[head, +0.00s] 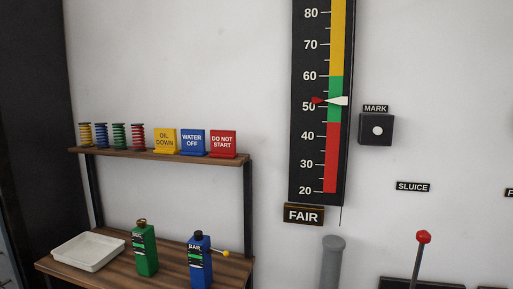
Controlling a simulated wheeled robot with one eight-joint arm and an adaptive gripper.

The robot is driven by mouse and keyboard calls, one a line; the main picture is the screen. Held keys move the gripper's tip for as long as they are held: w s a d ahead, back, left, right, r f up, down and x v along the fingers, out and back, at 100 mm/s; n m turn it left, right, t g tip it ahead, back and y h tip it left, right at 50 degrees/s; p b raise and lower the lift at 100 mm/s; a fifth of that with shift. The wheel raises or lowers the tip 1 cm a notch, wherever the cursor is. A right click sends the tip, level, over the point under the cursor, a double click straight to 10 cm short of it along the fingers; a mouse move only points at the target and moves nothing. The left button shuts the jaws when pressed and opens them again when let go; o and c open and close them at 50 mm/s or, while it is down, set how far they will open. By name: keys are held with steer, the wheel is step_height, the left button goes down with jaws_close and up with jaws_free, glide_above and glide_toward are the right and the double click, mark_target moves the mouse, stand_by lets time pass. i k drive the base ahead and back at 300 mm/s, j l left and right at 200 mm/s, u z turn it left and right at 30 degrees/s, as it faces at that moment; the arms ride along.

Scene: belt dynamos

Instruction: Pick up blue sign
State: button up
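The blue sign (194,142) reads "WATER OFF" and stands upright on the upper wooden shelf (160,156). A yellow sign (165,141) reading "OIL DOWN" stands to its left, and a red sign (223,144) reading "DO NOT START" stands to its right, both very close to it. My gripper does not show in the head view.
Several coloured spools (112,136) stand left of the signs. The lower shelf holds a white tray (88,251), a green bottle (145,249) and a blue bottle (200,260). A tall gauge (318,100), a grey post (332,262) and a red-knobbed lever (421,250) are to the right.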

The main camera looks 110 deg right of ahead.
mark_target(193, 140)
steer(key=z, duration=3.6)
steer(key=i, duration=0.2)
